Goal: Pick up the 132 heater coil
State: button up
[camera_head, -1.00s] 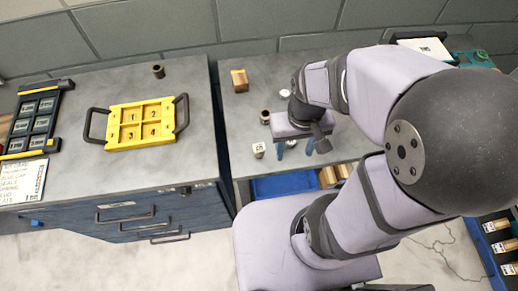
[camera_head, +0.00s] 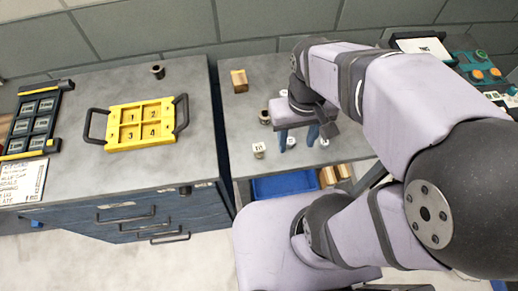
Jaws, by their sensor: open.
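No number 132 is legible, so I cannot tell which item is the 132 heater coil. Small candidates stand on the right-hand bench: a white piece with dark marks (camera_head: 259,150), a brown hollow cylinder (camera_head: 265,117), a pale piece (camera_head: 290,142) and another pale piece (camera_head: 323,141). My gripper (camera_head: 298,137) is over this bench, fingers down and apart, with blue-grey fingertips. The pale piece shows between the fingers in the picture; whether it is truly between them or beyond, I cannot tell. Nothing is visibly held.
A wooden block (camera_head: 239,81) stands at the back of the bench. A blue bin (camera_head: 285,186) lies below the bench edge.

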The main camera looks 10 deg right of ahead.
jog(key=s+f+n+g+h, duration=0.1)
jog(key=n, duration=0.2)
jog(key=n+t+h, duration=0.8)
jog(key=n+h, duration=0.2)
jog(key=n, duration=1.1)
send_over(259, 149)
jog(key=s+a, duration=0.1)
jog(key=a, duration=0.2)
jog(key=f, duration=0.9)
jog(key=shift+s+d+f, duration=0.2)
jog(key=shift+d+f, duration=0.15)
jog(key=shift+f, duration=0.65)
jog(key=shift+p+x, duration=1.05)
jog(key=shift+x, duration=0.4)
jog(key=shift+p+x, duration=1)
jog(key=shift+x, duration=1.25)
jog(key=shift+w+a, duration=0.1)
jog(key=shift+a, duration=0.1)
grip_shut()
